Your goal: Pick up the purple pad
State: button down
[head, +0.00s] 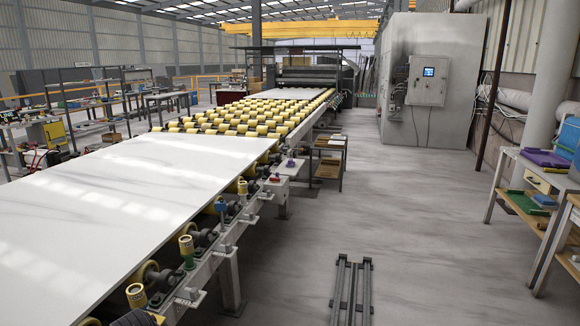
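A small purple thing (291,163) sits on the side frame of the roller conveyor, near the middle of the head view, just right of the white slab's far corner. It is too small to make out its exact shape. A larger flat purple thing (546,158) lies on top of the workbench at the right; I cannot tell whether it is a pad or a shallow tray. My gripper is not in view.
A white slab (130,190) lies on the conveyor's yellow rollers (235,125). Red (275,178) and blue (221,205) small things sit along its side frame. The workbench (507,153) stands right. Dark rails (351,290) lie on the otherwise open floor between.

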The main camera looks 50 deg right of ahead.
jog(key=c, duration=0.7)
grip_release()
